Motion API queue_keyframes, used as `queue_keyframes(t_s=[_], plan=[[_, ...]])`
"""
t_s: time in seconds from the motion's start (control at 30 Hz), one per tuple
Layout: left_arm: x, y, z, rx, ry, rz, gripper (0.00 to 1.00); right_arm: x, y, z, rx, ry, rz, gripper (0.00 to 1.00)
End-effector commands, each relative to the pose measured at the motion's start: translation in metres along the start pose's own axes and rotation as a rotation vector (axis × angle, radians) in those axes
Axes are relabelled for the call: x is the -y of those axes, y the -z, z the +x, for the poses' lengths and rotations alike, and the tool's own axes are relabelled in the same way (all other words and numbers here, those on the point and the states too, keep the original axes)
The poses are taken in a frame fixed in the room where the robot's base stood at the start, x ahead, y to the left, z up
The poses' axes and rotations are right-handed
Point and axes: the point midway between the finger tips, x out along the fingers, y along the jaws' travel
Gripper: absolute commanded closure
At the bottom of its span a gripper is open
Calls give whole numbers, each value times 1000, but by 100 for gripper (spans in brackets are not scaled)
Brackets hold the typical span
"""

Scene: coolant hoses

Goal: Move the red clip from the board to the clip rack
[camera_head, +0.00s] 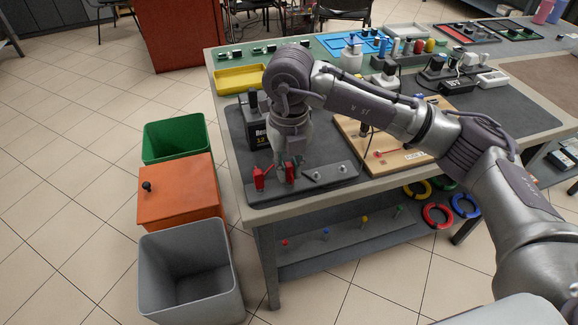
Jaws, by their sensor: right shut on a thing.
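My right gripper (290,158) points down over the dark grey clip rack (330,182) near the table's front left corner. It is shut on a red clip (291,173), which is at the rack; whether the clip is seated or just above it I cannot tell. The fingertips are small and partly hidden by the wrist. Another red clip (259,179) stands at the rack's left end. Two small light pegs (316,175) show on the rack to the right. The wooden board (408,162) lies to the right, partly hidden by my arm. My left gripper is out of view.
A black battery-like box (257,136) stands just behind the rack. A yellow tray (239,79) lies farther back. A green bin (176,137), an orange box (178,190) and a grey bin (190,270) stand left of the table. Coloured rings (437,215) hang below the front edge.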

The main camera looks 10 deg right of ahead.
Motion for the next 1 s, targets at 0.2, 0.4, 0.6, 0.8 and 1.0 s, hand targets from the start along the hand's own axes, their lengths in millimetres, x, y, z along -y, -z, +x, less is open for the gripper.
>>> queue_keyframes(t_s=[0.2,0.4,0.6,0.8,1.0], plan=[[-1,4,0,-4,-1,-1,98,0,0,1,0,0,0,100],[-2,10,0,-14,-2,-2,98,0,0,1,0,0,0,100],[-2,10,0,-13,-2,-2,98,0,0,1,0,0,0,62],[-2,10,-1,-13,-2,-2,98,0,0,1,0,0,0,51],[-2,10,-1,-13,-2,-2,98,0,0,1,0,0,0,35]])
